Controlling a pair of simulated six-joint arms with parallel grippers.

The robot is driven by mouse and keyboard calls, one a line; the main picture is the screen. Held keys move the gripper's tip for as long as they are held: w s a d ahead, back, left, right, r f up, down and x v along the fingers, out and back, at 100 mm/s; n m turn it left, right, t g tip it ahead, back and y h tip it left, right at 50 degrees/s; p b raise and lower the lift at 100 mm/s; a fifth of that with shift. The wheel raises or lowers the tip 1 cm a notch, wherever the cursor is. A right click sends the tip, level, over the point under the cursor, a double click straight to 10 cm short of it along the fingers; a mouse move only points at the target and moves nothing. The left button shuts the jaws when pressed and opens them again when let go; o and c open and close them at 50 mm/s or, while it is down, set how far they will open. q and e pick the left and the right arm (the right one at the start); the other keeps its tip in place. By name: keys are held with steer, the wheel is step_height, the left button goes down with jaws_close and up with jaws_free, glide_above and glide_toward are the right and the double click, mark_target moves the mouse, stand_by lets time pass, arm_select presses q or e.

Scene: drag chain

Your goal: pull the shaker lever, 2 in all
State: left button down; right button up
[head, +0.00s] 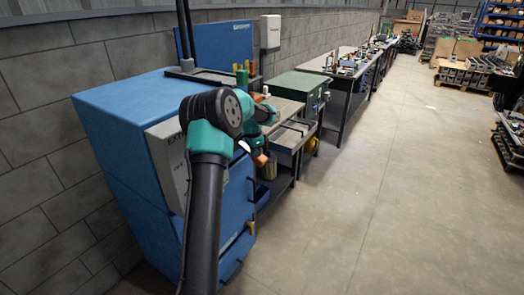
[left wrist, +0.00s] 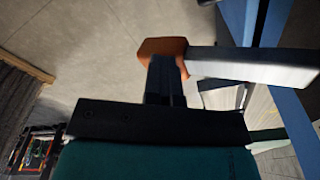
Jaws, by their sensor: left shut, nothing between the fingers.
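The shaker lever is a pale flat bar with an orange end piece (left wrist: 160,48); in the left wrist view its bar (left wrist: 255,68) runs off to the right. In the head view the orange end (head: 260,160) shows small beside the blue cabinet (head: 120,130), partly hidden by my arm. My left gripper (left wrist: 168,68) is shut, with its dark fingers against or just in front of the orange end. I cannot tell whether they touch. Nothing is between the fingers. In the head view the left gripper (head: 259,147) is small and partly covered. My right gripper is not in view.
A workbench with a green box (head: 300,88) stands beyond, and more benches (head: 350,62) line the wall. Pallets (head: 462,75) stand far back.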

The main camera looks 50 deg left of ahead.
arm_select(q)
steer(key=shift+s+a, duration=0.15)
steer(key=shift+s, duration=0.05)
step_height(320, 180, up, 17)
steer(key=s, duration=0.1)
steer(key=shift+s+a+r, duration=0.2)
steer(key=shift+s+a, duration=0.05)
steer(key=shift+s, duration=0.05)
stand_by(0.4)
steer(key=shift+f, duration=0.15)
stand_by(0.5)
